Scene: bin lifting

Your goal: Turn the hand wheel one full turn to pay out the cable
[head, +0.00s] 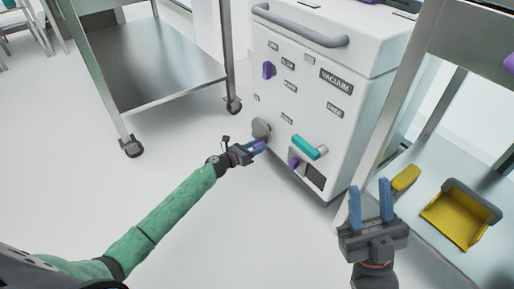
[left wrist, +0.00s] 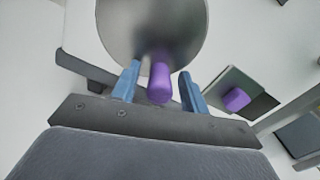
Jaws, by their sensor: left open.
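The hand wheel (head: 261,128) is a grey disc low on the front left of the white machine. In the left wrist view the wheel (left wrist: 150,25) fills the top middle, and its purple handle (left wrist: 160,82) sticks out toward the camera. My left gripper (head: 258,147) is at the wheel. Its blue fingers stand open on either side of the purple handle, with a gap showing on each side. My right gripper (head: 372,203) is open and empty at the lower right, with its blue fingers pointing up. The cable is not visible.
The white machine (head: 330,60) carries a purple knob (head: 268,70), a teal handle (head: 310,147) and another purple knob (head: 293,161) beside a dark panel. A wheeled metal cart (head: 150,75) stands left. The floor between is clear.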

